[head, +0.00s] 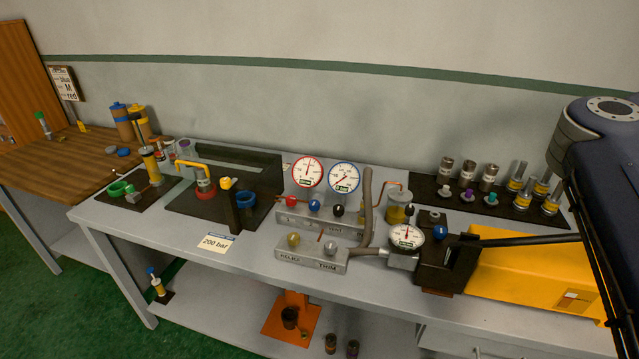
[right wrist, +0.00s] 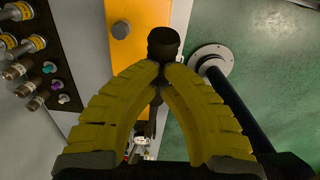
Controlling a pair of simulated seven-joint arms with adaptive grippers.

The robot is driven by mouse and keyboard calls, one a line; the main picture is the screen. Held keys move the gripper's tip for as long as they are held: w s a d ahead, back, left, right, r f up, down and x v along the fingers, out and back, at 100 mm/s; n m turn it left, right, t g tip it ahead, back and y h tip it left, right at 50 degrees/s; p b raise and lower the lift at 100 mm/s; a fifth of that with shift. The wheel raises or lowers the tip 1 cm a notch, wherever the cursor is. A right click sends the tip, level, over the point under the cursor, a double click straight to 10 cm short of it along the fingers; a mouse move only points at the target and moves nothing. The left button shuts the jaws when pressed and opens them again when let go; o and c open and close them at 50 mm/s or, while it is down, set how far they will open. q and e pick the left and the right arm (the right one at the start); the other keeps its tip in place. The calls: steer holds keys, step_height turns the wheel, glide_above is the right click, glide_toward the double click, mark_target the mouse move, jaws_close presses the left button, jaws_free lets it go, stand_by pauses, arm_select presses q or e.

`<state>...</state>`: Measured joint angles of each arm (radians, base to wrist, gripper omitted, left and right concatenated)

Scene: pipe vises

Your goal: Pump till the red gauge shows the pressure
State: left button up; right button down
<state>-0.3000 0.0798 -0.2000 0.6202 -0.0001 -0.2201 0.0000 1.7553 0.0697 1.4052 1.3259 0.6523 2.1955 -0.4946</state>
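The red-rimmed gauge (head: 307,171) stands at the back of the bench; its needle points roughly upward, its figures too small to read. A card (head: 215,243) reading "200 bar" lies at the front. The hand pump (head: 540,270) has a yellow body at right, with a black lever (head: 520,240) running right behind my right arm. In the right wrist view my right gripper's yellow fingers (right wrist: 160,78) close around the lever, below its black end knob (right wrist: 164,43). My right gripper is hidden in the head view. My left gripper is not in view.
A blue-rimmed gauge (head: 344,177) stands beside the red one. A white gauge (head: 407,236) sits at the pump's hose end. Valve blocks (head: 312,254) with coloured knobs fill the middle. Several fittings stand on a black mat (head: 430,188) behind the pump.

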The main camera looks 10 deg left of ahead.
steer(key=shift+s+d+f, duration=0.1)
steer(key=shift+d+f, duration=0.15)
steer(key=shift+f, duration=0.65)
steer(key=shift+w+d+f, duration=0.1)
steer(key=shift+d+f, duration=0.1)
steer(key=shift+f, duration=0.7)
steer(key=shift+s+d+f, duration=0.1)
steer(key=shift+d+f, duration=0.15)
steer(key=shift+f, duration=0.65)
steer(key=f, duration=0.2)
steer(key=d+f, duration=0.1)
steer(key=f, duration=0.1)
steer(key=shift+f, duration=0.35)
steer(key=shift+s+f, duration=0.1)
steer(key=shift+f, duration=0.05)
steer(key=shift+d+f, duration=0.2)
steer(key=shift+f, duration=1.9)
